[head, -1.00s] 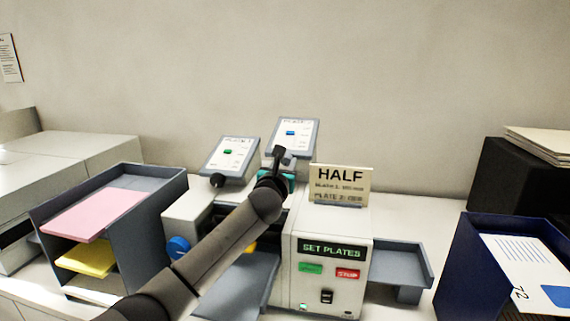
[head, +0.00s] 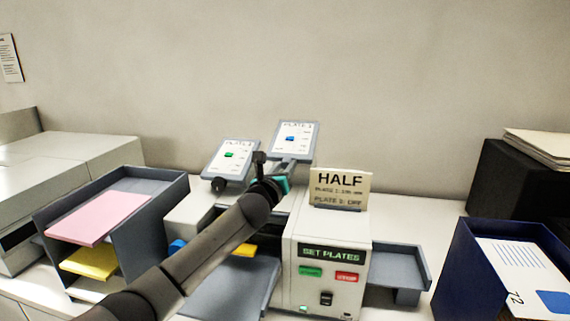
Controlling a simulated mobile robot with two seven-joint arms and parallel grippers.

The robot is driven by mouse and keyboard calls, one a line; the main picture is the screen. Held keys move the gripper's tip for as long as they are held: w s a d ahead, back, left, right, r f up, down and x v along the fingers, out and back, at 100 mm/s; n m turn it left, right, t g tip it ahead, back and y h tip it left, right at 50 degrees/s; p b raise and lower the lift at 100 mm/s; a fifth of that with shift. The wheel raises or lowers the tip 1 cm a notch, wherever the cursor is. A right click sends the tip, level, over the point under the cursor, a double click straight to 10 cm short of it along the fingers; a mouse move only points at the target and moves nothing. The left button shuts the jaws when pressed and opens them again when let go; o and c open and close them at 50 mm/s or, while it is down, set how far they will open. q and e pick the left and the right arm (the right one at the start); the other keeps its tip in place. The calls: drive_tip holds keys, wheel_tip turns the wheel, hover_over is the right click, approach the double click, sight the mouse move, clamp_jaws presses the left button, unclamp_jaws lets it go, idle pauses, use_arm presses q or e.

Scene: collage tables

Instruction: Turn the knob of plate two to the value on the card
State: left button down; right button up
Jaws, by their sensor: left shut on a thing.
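Two tilted grey panels with white faces stand behind the machine. The left panel (head: 231,160) has a green marker and a dark knob (head: 218,185) below it. The right panel (head: 293,145) has a blue marker, and the plate numbers are too blurred to trust. My left gripper (head: 261,166) is below the right panel, shut on what looks like its knob, which the gripper hides. My right gripper is not in view.
The machine (head: 328,260) has a SET PLATES display, a green button and a red STOP button. A grey tray rack (head: 160,215) holds pink and yellow paper at left. A blue bin (head: 480,280) stands at right. My left arm crosses over the grey front tray (head: 235,285).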

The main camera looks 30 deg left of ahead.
use_arm(q)
drive_tip(key=shift+a+n+h, duration=0.1)
drive_tip(key=shift+n+h, duration=0.4)
drive_tip(key=shift+n, duration=0.2)
drive_tip(key=shift+a+f+n+t+h, duration=0.1)
drive_tip(key=shift+f+n+t+h, duration=0.05)
drive_tip(key=shift+n+t+h, duration=0.35)
drive_tip(key=n+h+b, duration=0.1)
drive_tip(key=n+b, duration=0.1)
drive_tip(key=shift+f+n, duration=0.15)
drive_tip(key=shift+n, duration=0.15)
drive_tip(key=n+b, duration=0.1)
drive_tip(key=n+t+h+b, duration=0.1)
drive_tip(key=n+t+b, duration=0.1)
drive_tip(key=n+b, duration=0.1)
drive_tip(key=shift+a+f+h, duration=0.1)
drive_tip(key=shift+f+h, duration=0.15)
drive_tip(key=shift+h, duration=0.05)
drive_tip(key=shift+n+t+h+b, duration=0.3)
drive_tip(key=shift+n+t+b, duration=0.3)
drive_tip(key=shift+n+b, duration=1.15)
drive_tip(key=shift+r+n, duration=0.1)
drive_tip(key=shift+n, duration=0.15)
drive_tip(key=c, duration=0.5)
unclamp_jaws()
